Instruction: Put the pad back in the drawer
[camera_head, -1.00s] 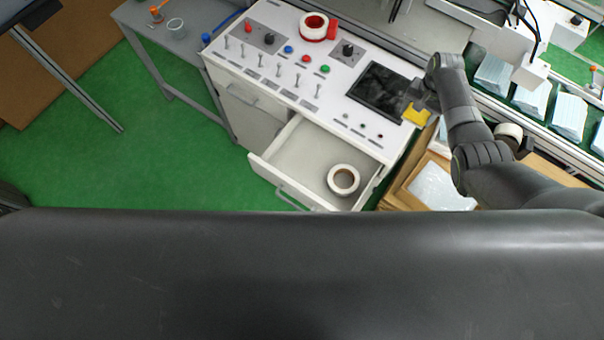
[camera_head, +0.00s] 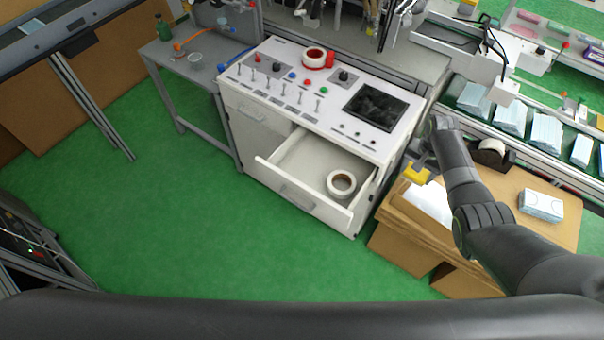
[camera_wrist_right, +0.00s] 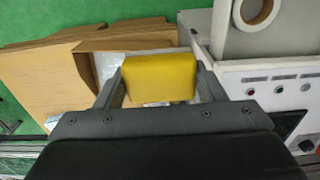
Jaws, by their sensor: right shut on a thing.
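The yellow pad (camera_head: 416,174) is in my right gripper (camera_head: 416,162), to the right of the control cabinet and above the open cardboard box. In the right wrist view the pad (camera_wrist_right: 159,78) sits between the two fingers of the right gripper (camera_wrist_right: 160,85), which is shut on it. The drawer (camera_head: 270,167) of the white cabinet is pulled open, left of and apart from the pad. A white tape roll (camera_head: 341,183) lies inside it at the right; the rest of the visible drawer floor is bare. My left gripper is not in view.
The cabinet top (camera_head: 330,118) carries switches, a dark screen and a red-and-white tape roll (camera_head: 317,58). The open cardboard box (camera_head: 396,212) stands right of the cabinet. A grey side table (camera_head: 185,70) is at the left. Green floor is clear in front.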

